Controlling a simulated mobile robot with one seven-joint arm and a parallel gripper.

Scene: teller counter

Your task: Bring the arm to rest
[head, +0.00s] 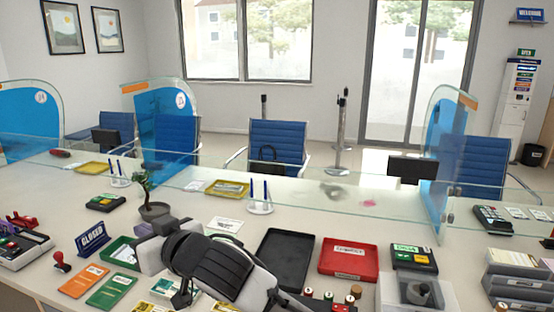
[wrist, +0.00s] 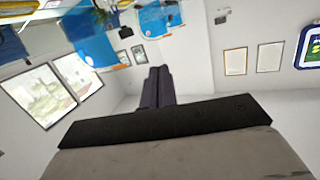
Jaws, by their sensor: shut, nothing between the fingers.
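My arm (head: 215,266) reaches in from the bottom of the head view, low over the teller counter (head: 200,212). In the wrist view my gripper (wrist: 160,72) shows as two dark fingers side by side and touching, with nothing between them. The fingers are hard to make out in the head view. The wrist view is tilted and faces the wall and windows, with the counter side at its top.
Close around my arm are a potted plant (head: 154,208), a closed sign (head: 91,239), a red tray (head: 348,258), a clear box (head: 408,297) and several stamps. A glass screen (head: 330,195) with blue dividers (head: 165,120) runs along the back.

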